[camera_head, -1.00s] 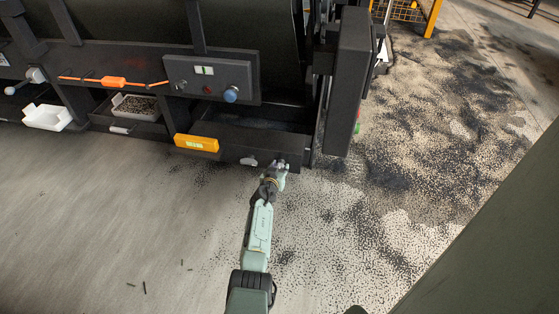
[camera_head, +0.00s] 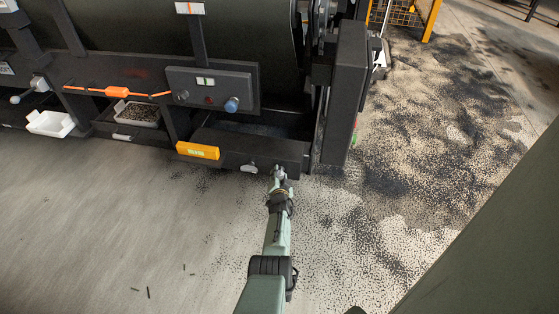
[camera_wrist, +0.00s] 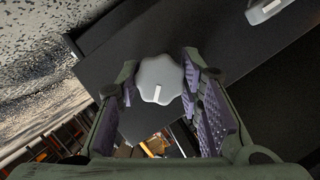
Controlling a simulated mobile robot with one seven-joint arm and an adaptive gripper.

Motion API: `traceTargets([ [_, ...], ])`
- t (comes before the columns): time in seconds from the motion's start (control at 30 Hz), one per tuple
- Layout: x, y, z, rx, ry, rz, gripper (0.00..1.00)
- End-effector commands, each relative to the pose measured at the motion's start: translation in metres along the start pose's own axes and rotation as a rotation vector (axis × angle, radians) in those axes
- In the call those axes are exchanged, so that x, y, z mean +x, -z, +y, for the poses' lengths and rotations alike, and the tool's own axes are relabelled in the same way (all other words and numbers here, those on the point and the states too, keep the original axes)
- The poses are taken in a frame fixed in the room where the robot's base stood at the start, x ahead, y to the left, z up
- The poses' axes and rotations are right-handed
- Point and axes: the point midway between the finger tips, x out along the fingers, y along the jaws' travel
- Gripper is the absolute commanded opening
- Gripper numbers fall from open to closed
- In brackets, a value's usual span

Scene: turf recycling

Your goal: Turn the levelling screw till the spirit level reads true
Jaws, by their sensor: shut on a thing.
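The levelling screw's pale, lobed knob (camera_wrist: 158,80), with a white mark on its face, sits between my gripper's fingers in the wrist view. My gripper (camera_wrist: 160,98) is shut on it, one purple-padded finger at each side. In the head view my gripper (camera_head: 279,172) reaches the lower front of a dark beam (camera_head: 290,153), and hides most of the knob. The yellow spirit level (camera_head: 197,151) lies along the beam's left end. Its vial shows pale green, but the bubble is too small to read.
A grey handle (camera_head: 249,168) sticks out of the beam just left of my gripper. A control panel (camera_head: 212,90) with a blue knob (camera_head: 232,104) is above. A white tray (camera_head: 50,123) is at far left. The floor in front is mostly open, with dark granules at right.

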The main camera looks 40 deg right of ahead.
Motion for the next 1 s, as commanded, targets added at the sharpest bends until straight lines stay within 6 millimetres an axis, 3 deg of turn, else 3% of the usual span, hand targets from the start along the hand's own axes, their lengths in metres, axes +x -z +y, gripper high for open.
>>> traceTargets([
  [0.6,0.0003,0.0001,0.0001,0.039,0.015,0.0,0.06],
  [0.63,0.0003,0.0001,0.0001,0.039,0.015,0.0,0.35],
  [0.9,0.0002,-0.0001,-0.0001,0.038,0.016,0.0,0.54],
  [1.0,0.0002,-0.0002,-0.0001,0.038,0.016,0.0,0.54],
])
